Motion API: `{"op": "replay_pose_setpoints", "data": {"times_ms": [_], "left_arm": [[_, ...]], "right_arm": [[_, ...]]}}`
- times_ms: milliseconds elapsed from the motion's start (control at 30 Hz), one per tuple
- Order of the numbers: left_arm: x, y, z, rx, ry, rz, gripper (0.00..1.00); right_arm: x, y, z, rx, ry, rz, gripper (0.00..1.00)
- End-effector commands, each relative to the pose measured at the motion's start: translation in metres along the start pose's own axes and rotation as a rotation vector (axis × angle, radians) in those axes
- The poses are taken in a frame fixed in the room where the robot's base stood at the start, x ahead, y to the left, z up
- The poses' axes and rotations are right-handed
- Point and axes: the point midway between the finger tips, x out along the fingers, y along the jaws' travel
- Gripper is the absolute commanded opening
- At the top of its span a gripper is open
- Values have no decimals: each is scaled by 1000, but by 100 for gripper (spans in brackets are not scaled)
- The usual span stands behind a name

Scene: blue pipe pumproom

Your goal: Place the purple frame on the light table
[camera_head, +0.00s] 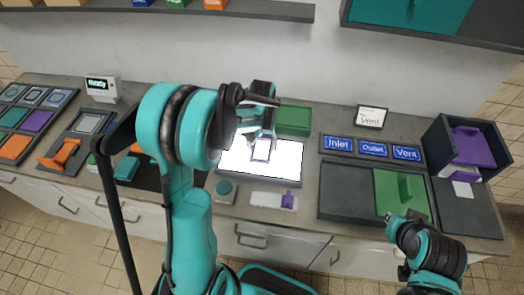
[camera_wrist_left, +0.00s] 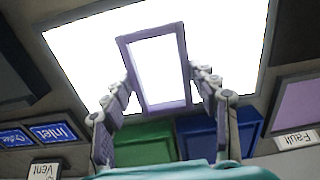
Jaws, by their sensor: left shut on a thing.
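The purple frame (camera_wrist_left: 180,80), a thin rectangle with an open middle, is between the fingers of my left gripper (camera_wrist_left: 160,88), which is shut on it. In the head view the frame (camera_head: 262,150) is over the glowing white light table (camera_head: 283,165), with my left gripper (camera_head: 260,132) above it. The light table (camera_wrist_left: 85,50) also fills the background of the left wrist view. I cannot tell whether the frame touches its surface. My right gripper (camera_head: 393,220) is at the lower right, near a green panel with a handle (camera_head: 410,190); its fingers are too small to read.
A green block (camera_head: 294,120) is behind the light table. Blue Inlet, Outlet and Vent labels (camera_head: 373,149) lie to its right. A dark bin with a purple part (camera_head: 472,147) stands far right. A white piece with a purple tab (camera_head: 270,200) lies in front.

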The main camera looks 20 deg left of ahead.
Motion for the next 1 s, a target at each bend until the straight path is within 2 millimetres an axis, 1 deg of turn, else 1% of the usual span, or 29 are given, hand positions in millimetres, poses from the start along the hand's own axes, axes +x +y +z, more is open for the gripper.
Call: {"op": "replay_pose_setpoints", "data": {"times_ms": [33,133,400,533,567,600,633,900,1000], "left_arm": [[12,0,0,0,0,0,29],[24,0,0,0,0,0,29],[24,0,0,0,0,0,29],[29,0,0,0,0,0,29],[28,0,0,0,0,0,68],[28,0,0,0,0,0,78],[28,0,0,0,0,0,80],[27,0,0,0,0,0,80],[23,0,0,0,0,0,80]], "right_arm": [[5,0,3,0,0,0,0],[8,0,6,0,0,0,0],[7,0,5,0,0,0,0],[11,0,8,0,0,0,0],[10,0,7,0,0,0,0],[10,0,7,0,0,0,0],[9,0,7,0,0,0,0],[9,0,7,0,0,0,0],[6,0,4,0,0,0,0]]}}
